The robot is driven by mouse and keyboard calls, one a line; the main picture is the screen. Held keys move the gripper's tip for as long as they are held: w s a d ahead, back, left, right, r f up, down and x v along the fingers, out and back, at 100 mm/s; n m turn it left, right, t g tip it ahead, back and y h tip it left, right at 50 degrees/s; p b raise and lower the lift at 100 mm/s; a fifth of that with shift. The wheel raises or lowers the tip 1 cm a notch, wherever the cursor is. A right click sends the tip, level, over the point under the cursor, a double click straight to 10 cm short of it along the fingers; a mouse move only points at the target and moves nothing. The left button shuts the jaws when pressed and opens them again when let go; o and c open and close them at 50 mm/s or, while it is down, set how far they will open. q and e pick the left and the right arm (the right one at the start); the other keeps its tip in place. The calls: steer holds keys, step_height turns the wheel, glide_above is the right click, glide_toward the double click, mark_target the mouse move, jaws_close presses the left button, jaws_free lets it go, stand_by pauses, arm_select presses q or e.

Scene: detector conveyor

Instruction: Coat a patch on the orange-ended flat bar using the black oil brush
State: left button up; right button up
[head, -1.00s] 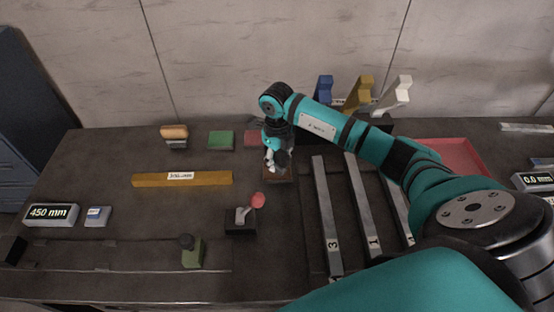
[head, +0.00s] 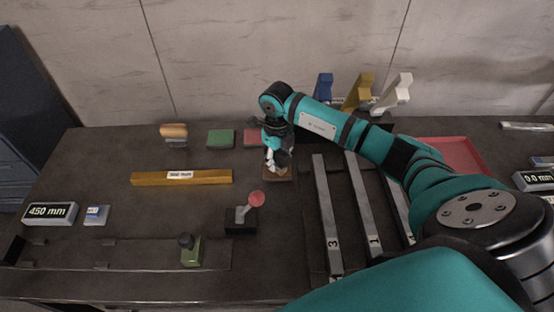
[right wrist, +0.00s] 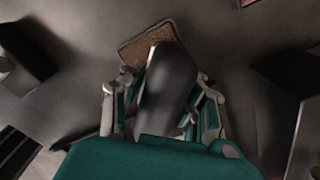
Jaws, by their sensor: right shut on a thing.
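My right gripper (head: 274,163) is shut on a dark, rounded handle (right wrist: 168,80), which looks like the black oil brush. A brown rectangular piece (right wrist: 148,40) with a pale rim shows at the handle's far end in the right wrist view; I cannot tell whether they touch. Several grey flat bars lie at the right, including bar 3 (head: 325,205) and bar 1 (head: 362,200), partly behind my arm. I see no orange ends, so I cannot tell which is the orange-ended bar. My left gripper is not in view.
A yellow bar (head: 205,178) lies left of the gripper. A red-knobbed lever (head: 241,215) and green bottle-like item (head: 191,250) stand nearer. A wooden-handled tool (head: 174,134), green pad (head: 221,139), coloured upright holders (head: 357,94) and red tray (head: 455,153) lie further back.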

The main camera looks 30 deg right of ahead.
stand_by(0.6)
steer(key=shift+r+p, duration=2.35)
steer(key=shift+r, duration=1.15)
